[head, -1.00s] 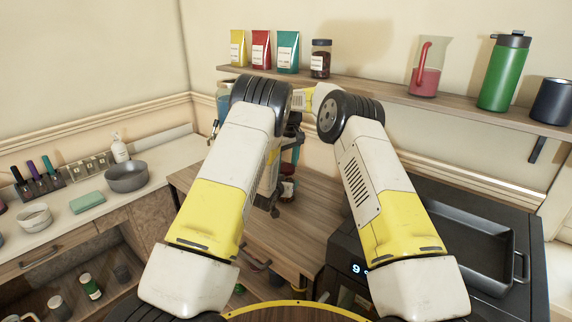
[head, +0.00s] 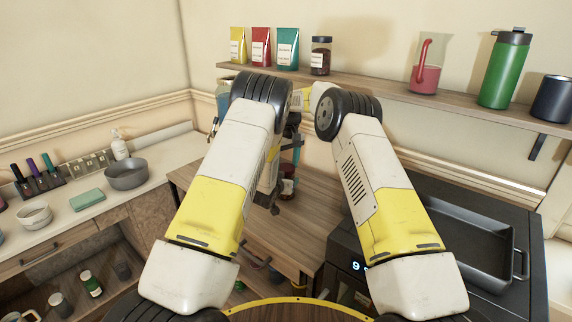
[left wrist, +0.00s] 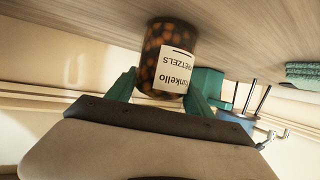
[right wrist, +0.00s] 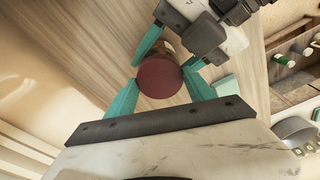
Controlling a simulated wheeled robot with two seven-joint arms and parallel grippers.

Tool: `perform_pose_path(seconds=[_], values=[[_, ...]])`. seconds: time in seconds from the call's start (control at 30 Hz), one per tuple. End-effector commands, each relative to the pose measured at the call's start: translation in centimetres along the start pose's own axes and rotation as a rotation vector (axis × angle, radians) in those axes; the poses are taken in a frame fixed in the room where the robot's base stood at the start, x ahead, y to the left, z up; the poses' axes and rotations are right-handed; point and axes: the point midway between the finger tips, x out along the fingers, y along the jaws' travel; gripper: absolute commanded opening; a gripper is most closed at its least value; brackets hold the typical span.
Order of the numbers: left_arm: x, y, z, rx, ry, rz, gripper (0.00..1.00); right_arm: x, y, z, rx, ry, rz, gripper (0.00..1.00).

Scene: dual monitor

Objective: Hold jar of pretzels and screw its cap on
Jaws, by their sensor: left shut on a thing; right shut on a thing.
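The pretzel jar (left wrist: 166,50) is dark and brown-spotted with a white label that reads upside down in the left wrist view. My left gripper (left wrist: 160,86) is shut on its sides. In the right wrist view the round dark red cap (right wrist: 160,77) is seen from above, between the teal fingers of my right gripper (right wrist: 160,80), which is shut on it. Only a sliver of the jar shows behind the cap, so I cannot tell how far it is threaded. In the head view the jar (head: 288,186) is small and partly covered by my left arm.
The wooden worktop (head: 310,210) lies around the jar, with clear space to its right. A shelf (head: 390,93) with packets, a pitcher and a green bottle hangs behind. A black pan (head: 470,245) is on the right, and a grey bowl (head: 126,175) on the left counter.

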Motion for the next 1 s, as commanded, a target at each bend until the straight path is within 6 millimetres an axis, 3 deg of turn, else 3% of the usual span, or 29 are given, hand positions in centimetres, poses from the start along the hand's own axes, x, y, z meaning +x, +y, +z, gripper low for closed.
perform_pose_path(seconds=[0.3, 0.43, 0.6, 0.87, 0.9, 1.0], values=[[0.0, -0.04, -0.02, 0.0, 0.001, -0.001, 0.0, 0.0, -0.24, -0.16, 0.694, 0.003, 0.089, 0.25], [0.0, -0.03, -0.02, 0.0, 0.001, 0.0, 0.0, 0.04, -0.21, -0.17, 0.911, 0.003, 0.113, 0.25], [0.0, -0.02, -0.02, 0.0, 0.001, 0.0, 0.0, -0.02, -0.18, -0.14, 1.029, 0.003, 0.127, 0.25], [0.0, -0.01, -0.01, 0.0, 0.0, 0.0, 0.0, -0.04, -0.18, -0.14, 1.033, 0.003, 0.127, 0.25], [0.0, -0.01, -0.01, 0.0, 0.0, 0.0, 0.0, -0.04, -0.18, -0.14, 1.033, 0.003, 0.127, 0.66], [0.0, -0.01, -0.01, 0.0, 0.0, 0.0, 0.0, -0.03, -0.18, -0.14, 1.032, 0.003, 0.126, 0.84]])
